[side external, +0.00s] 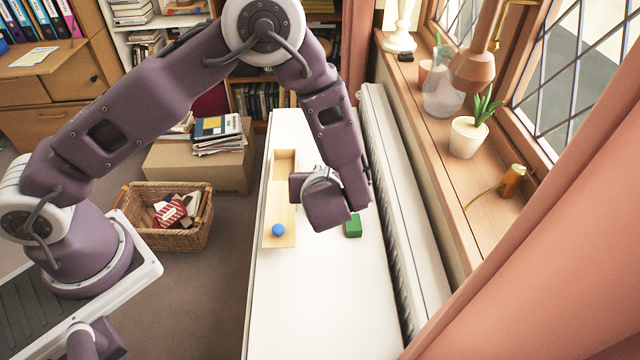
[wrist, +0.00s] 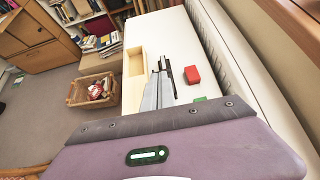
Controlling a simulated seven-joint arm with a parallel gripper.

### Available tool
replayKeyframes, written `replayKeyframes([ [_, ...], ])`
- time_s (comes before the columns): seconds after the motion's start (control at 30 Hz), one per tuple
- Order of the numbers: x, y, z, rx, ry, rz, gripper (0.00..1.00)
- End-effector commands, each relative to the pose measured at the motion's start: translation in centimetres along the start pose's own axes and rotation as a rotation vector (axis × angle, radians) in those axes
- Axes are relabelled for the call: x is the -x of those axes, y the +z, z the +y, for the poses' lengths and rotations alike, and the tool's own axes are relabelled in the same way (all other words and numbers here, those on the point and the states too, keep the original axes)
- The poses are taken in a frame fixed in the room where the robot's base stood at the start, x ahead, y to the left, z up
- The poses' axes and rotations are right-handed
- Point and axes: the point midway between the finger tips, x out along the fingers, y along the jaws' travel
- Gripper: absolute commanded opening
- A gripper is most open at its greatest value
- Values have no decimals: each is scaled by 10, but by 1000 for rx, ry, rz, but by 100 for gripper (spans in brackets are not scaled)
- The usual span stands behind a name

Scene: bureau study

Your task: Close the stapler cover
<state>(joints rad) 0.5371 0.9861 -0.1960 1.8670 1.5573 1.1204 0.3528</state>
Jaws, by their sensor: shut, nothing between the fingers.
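My gripper (wrist: 160,70) shows in the wrist view as grey fingers, shut and empty, over the white table (wrist: 177,30). In the side view its purple hand (side external: 326,207) hangs over the middle of the table and the fingers are hidden. I cannot make out a stapler for certain in either view. A thin dark shape (wrist: 168,72) lies along the fingers in the wrist view. I cannot tell whether it is part of a stapler or of my gripper, so the state of any cover is unclear.
A green block (side external: 353,225) and a red block (wrist: 192,75) are right of my fingers. A wooden tray (side external: 271,240) lies along the left edge, with a blue ball (side external: 278,230). A radiator (side external: 385,190) borders the table's right. The table's near part is clear.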

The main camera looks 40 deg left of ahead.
Motion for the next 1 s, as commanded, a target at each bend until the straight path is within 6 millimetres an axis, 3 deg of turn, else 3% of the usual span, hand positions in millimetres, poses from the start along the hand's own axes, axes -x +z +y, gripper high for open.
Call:
replayKeyframes([
  [0.3, -35, 43, 1, 16, 2, 281, 0],
  [0.63, -84, 73, 1, 20, 2, 595, 0],
  [1.0, -144, 85, 1, 3, 2, 601, 0],
])
